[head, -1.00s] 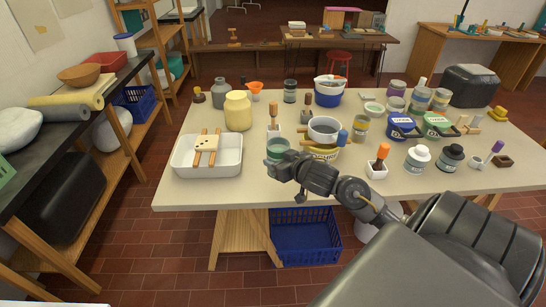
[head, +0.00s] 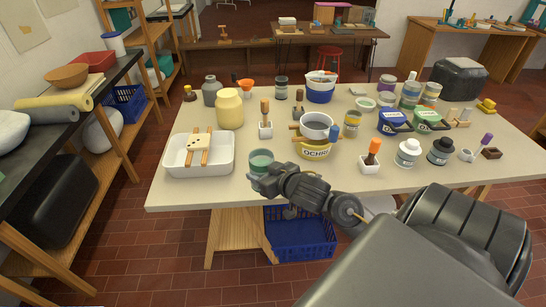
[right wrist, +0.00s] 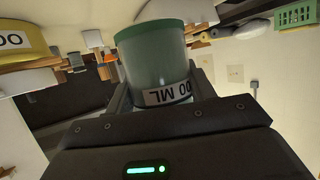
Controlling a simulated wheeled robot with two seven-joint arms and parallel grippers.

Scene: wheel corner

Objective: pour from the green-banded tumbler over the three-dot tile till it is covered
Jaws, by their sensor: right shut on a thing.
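The green-banded tumbler (head: 261,159) is upright in my right gripper (head: 262,176), near the front of the table, to the right of the white tray. In the right wrist view the tumbler (right wrist: 155,55) fills the space between the fingers, with a white printed label low on its wall; its contents are hidden there. The pale tile with dark dots (head: 201,142) lies across two wooden sticks (head: 205,157) over the white tray (head: 227,163). Its top looks bare. My left gripper is out of view.
A yellow jar (head: 230,108) stands behind the tray. A grey pot (head: 316,128) sits on an ochre tub (head: 314,150) right of the tumbler. A brush holder (head: 265,130) stands behind the tumbler. The table's front edge is close to my gripper.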

